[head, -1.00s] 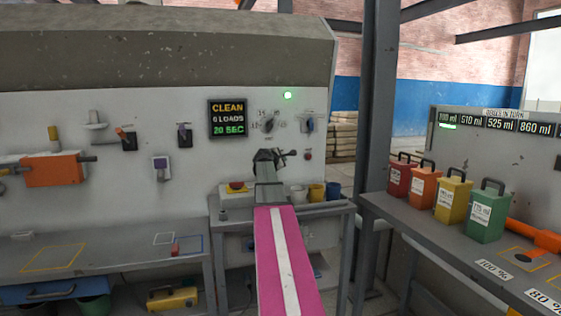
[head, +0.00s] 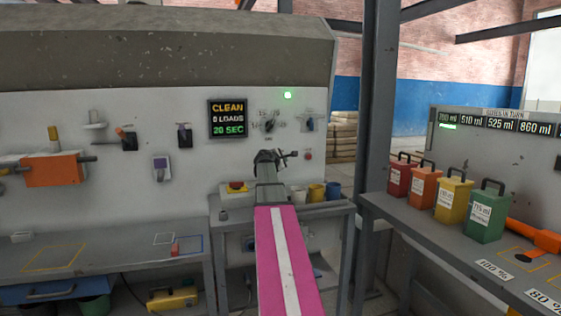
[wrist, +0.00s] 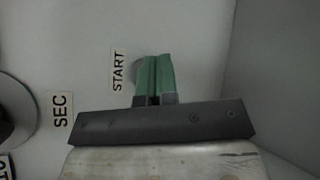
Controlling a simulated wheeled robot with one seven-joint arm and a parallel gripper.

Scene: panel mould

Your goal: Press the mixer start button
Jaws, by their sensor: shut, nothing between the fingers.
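In the wrist view, the white START label (wrist: 118,70) is on the pale mixer panel. A round greyish button (wrist: 137,70) shows beside it, partly hidden behind my green fingertips. My gripper (wrist: 158,78) is shut and empty, with its tips over or just in front of the button. I cannot tell whether they touch it. In the head view, my gripper (head: 270,158) is in front of the white mixer panel (head: 228,165), below a dial (head: 268,124), and hides the panel behind it.
A display (head: 227,118) reads CLEAN, 0 LOADS, 20 SEC. A small red button (head: 308,155) is to the right. A grey post (head: 376,130) and a bench with coloured canisters (head: 453,202) are at right.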

